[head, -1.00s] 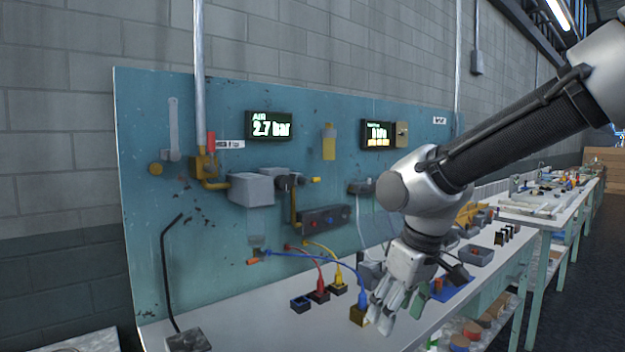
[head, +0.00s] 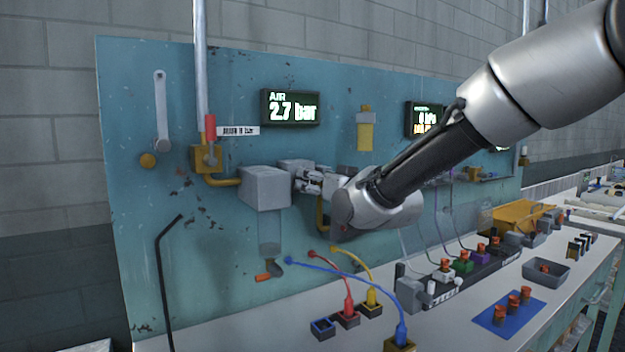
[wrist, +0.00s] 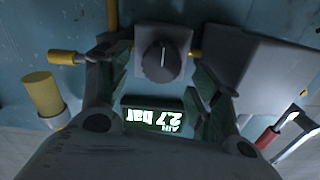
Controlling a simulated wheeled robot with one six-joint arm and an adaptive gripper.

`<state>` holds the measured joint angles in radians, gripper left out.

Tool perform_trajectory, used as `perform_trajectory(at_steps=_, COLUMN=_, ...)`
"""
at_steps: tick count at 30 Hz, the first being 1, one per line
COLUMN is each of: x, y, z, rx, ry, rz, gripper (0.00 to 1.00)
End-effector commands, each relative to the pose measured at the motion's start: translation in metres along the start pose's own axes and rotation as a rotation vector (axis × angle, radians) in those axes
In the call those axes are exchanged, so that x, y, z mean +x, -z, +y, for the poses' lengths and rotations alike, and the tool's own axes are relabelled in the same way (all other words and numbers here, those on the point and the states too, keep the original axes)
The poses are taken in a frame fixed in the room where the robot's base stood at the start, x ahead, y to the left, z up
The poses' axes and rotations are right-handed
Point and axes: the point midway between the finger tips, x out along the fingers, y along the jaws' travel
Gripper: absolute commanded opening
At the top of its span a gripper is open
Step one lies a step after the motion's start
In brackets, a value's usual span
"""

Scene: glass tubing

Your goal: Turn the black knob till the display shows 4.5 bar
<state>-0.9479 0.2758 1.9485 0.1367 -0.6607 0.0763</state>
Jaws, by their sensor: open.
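The air display (head: 290,107) on the blue panel reads 2.7 bar; it shows upside down in the wrist view (wrist: 152,116). The black knob (wrist: 160,62) is round with a pale pointer line, on a grey block (wrist: 178,36). In the wrist view it lies between the two fingers of my open gripper (wrist: 158,72), with space on both sides and no visible contact. In the head view my gripper (head: 312,181) is at the panel just right of the grey regulator box (head: 266,188) and hides the knob.
A red-handled valve (head: 210,140) with a brass body is on the left. A yellow cylinder (head: 366,130) and a second display (head: 424,118) are on the panel. Coloured hoses (head: 340,275) loop below to the bench. A bent black rod (head: 163,270) stands at left.

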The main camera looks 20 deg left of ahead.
Motion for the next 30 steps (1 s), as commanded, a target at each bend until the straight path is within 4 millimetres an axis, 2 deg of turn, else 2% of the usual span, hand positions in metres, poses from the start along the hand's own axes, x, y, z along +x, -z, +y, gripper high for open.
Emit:
perform_trajectory(at_steps=3, x=0.02, y=-0.001, z=0.001, rx=0.0, ry=-0.001, rz=-0.002, gripper=0.63)
perform_trajectory(at_steps=7, x=0.034, y=-0.001, z=0.001, rx=0.0, ry=-0.001, rz=-0.002, gripper=0.63)
perform_trajectory(at_steps=17, x=0.04, y=-0.001, z=0.0, rx=0.0, ry=0.0, rz=-0.002, gripper=0.63)
perform_trajectory(at_steps=20, x=0.04, y=-0.001, z=0.0, rx=0.0, ry=0.0, rz=-0.003, gripper=0.49)
perform_trajectory(at_steps=25, x=0.04, y=-0.001, z=0.0, rx=0.0, ry=0.0, rz=-0.003, gripper=0.18)
perform_trajectory(at_steps=30, x=0.04, y=-0.001, z=0.0, rx=0.002, ry=0.0, rz=-0.003, gripper=0.18)
